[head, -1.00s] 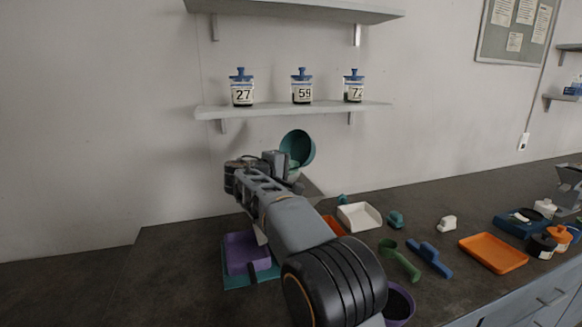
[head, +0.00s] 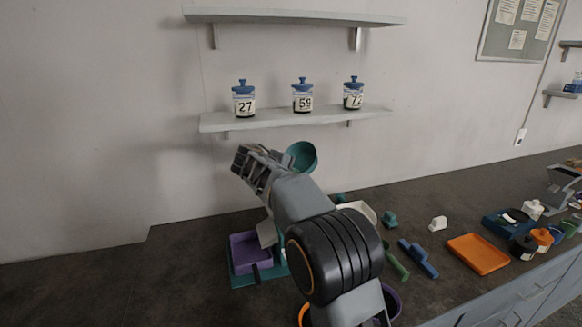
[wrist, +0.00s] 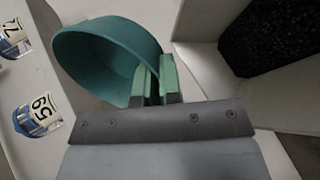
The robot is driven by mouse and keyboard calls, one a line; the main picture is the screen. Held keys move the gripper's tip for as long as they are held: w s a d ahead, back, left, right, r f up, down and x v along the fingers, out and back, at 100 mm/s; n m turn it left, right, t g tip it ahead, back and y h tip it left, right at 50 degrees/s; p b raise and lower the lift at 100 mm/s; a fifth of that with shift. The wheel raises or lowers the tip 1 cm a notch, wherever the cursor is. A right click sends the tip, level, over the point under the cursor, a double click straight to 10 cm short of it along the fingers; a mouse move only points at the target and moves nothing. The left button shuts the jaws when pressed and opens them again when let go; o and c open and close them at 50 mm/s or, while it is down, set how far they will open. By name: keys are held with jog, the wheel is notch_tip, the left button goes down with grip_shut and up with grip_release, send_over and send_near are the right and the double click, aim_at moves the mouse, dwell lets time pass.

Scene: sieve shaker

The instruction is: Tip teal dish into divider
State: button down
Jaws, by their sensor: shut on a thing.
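The teal dish (head: 303,154) is held up in the air in front of the wall, below the small shelf, tilted on its side. In the wrist view the dish (wrist: 95,50) shows a bare teal inside where visible. My gripper (wrist: 157,80) is shut on its rim. In the head view my arm hides the fingertips. I cannot surely pick out the divider. A pale-walled thing with a dark speckled area (wrist: 265,40) shows at the right of the wrist view. A purple tray (head: 249,250) on a teal base (head: 240,279) is on the counter, partly behind my arm.
The small shelf (head: 215,123) bears jars marked 27, 59 and 72. Right of my arm lie a green scoop (head: 395,262), a blue tool (head: 418,258), a white tray (head: 362,211) and an orange tray (head: 478,254). The counter's left part is clear.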

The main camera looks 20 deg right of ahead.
dwell(0.4)
jog(key=p, duration=0.2)
jog(key=shift+r+y+p, duration=0.35)
jog(key=shift+r+y, duration=0.05)
jog(key=p, duration=0.2)
jog(key=g+y+p, duration=0.1)
jog(key=p, duration=0.1)
jog(key=shift+r, duration=0.25)
jog(key=g+y+p, duration=0.1)
jog(key=p, duration=0.3)
jog(key=shift+r+y, duration=0.1)
jog(key=shift+y, duration=0.2)
jog(key=shift+a+f+y+p, duration=0.1)
jog(key=shift+f+y+p, duration=0.1)
jog(key=shift+y+p, duration=0.3)
